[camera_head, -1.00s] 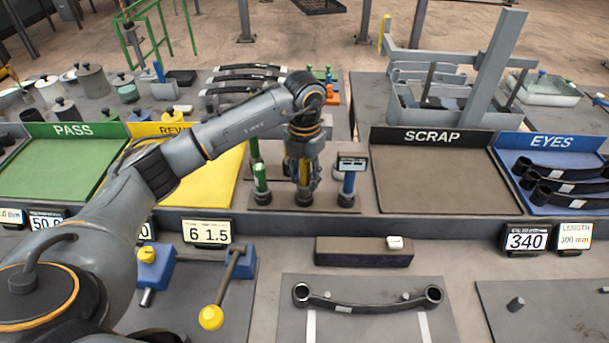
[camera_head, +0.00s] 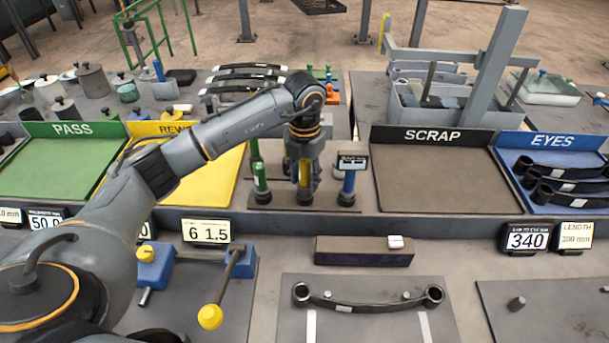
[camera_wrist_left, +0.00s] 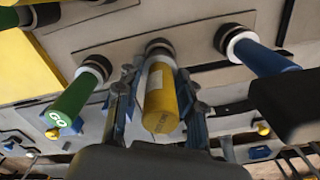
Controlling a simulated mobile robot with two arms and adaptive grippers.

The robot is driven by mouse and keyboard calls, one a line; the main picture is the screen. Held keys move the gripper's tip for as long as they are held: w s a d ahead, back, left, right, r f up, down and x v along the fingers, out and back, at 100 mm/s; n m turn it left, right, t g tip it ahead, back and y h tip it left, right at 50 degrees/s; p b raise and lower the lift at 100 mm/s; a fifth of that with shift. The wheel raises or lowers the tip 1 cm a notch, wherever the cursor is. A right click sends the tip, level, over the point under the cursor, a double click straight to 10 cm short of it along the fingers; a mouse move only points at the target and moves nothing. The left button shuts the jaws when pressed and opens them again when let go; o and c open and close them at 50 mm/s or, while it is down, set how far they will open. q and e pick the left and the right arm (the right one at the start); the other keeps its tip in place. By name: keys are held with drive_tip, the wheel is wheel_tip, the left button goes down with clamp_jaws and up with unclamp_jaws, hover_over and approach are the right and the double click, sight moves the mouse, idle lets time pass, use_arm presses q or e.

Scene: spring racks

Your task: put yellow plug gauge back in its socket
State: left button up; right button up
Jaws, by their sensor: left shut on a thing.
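The yellow plug gauge (camera_wrist_left: 161,98) stands between the fingers of my left gripper (camera_wrist_left: 158,110) in the left wrist view. Its far end is at a dark round socket (camera_wrist_left: 159,48) in the grey gauge rack (camera_wrist_left: 125,28); I cannot tell how deep it sits. In the head view my left gripper (camera_head: 303,185) points straight down over the middle of the rack (camera_head: 326,200), shut on the yellow plug gauge (camera_head: 303,172). A green gauge (camera_head: 260,178) stands to its left and a blue gauge (camera_head: 348,184) to its right. My right gripper is not in view.
The yellow rework tray (camera_head: 205,185) is left of the rack and the scrap tray (camera_head: 430,180) right. A black spring arm (camera_head: 365,303) lies on the plate in front.

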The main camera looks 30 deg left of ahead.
sight(305, 160)
use_arm(q)
drive_tip(key=shift+f+b, duration=0.8)
drive_tip(key=shift+f, duration=0.3)
drive_tip(key=o, duration=1.2)
drive_tip(key=shift+c, duration=0.2)
drive_tip(key=shift+o, duration=0.2)
drive_tip(key=shift+f, duration=0.1)
drive_tip(key=o, duration=0.4)
drive_tip(key=shift+r+p, duration=2.5)
drive_tip(key=shift+r, duration=1.6)
